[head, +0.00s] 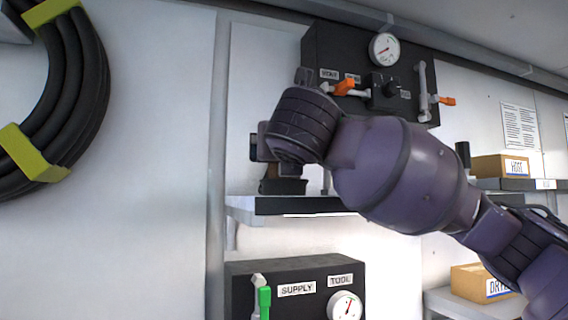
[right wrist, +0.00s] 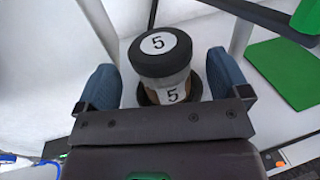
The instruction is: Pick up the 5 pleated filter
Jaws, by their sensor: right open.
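The pleated filter marked 5 (right wrist: 160,62) shows in the right wrist view. It has a black cap with a white "5" label, a second "5" label on its body and a dark round base. My right gripper (right wrist: 163,82) is open, with one blue finger on each side of the filter; I cannot tell whether they touch it. In the head view my right gripper (head: 262,147) is over a white shelf (head: 240,204), mostly hidden behind my own wrist. A dark base (head: 283,187) shows below it on the shelf. My left gripper is out of view.
A black panel with a gauge (head: 384,49) and orange-handled valves is behind my right arm. A SUPPLY/TOOL panel (head: 290,273) is below the shelf. Boxes (head: 500,166) stand on shelves at right. A coiled black hose (head: 75,90) hangs at left.

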